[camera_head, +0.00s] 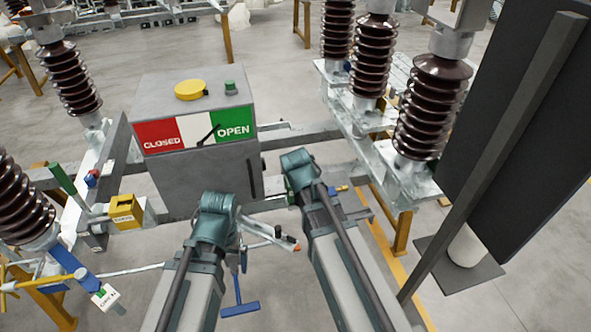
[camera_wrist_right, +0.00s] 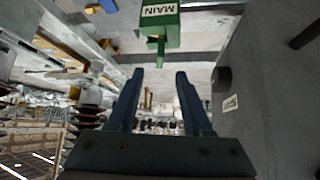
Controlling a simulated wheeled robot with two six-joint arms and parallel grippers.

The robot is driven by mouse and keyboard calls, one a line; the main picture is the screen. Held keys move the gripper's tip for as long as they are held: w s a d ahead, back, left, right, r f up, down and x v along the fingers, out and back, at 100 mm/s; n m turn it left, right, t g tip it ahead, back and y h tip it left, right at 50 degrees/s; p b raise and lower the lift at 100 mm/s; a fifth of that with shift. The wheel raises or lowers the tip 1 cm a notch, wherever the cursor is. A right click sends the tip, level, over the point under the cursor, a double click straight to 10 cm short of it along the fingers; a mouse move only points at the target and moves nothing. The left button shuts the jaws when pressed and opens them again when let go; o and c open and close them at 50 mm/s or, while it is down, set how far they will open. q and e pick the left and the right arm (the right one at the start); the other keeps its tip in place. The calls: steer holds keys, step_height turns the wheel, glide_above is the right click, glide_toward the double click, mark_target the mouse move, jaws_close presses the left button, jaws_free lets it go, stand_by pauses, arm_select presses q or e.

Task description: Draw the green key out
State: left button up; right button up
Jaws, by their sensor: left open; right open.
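The green key block marked MAIN (camera_wrist_right: 160,25) shows at the top of the right wrist view, its label upside down. A narrow green stem reaches from it toward my right gripper (camera_wrist_right: 159,77). That gripper is open and empty, its two blue fingers on either side of the stem's line, with the stem tip just beyond the fingertips. In the head view a bit of green (camera_head: 290,194) shows by my right arm, which hides most of that spot and the right gripper.
The grey CLOSED/OPEN box (camera_head: 200,172) stands in the middle, with a yellow button (camera_head: 190,89) and a green knob (camera_head: 231,87) on top. A yellow block (camera_head: 125,211) and a green lever (camera_head: 63,179) are at left. A dark panel (camera_head: 520,120) stands at right.

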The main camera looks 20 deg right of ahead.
steer(key=b+x, duration=0.7)
steer(key=x, duration=0.3)
steer(key=shift+w+f+b, duration=0.1)
steer(key=shift+f+b, duration=0.15)
steer(key=shift+b, duration=0.1)
steer(key=shift+r, duration=0.1)
jaws_close()
stand_by(1.1)
steer(key=shift+r+p, duration=3.75)
steer(key=shift+p, duration=0.1)
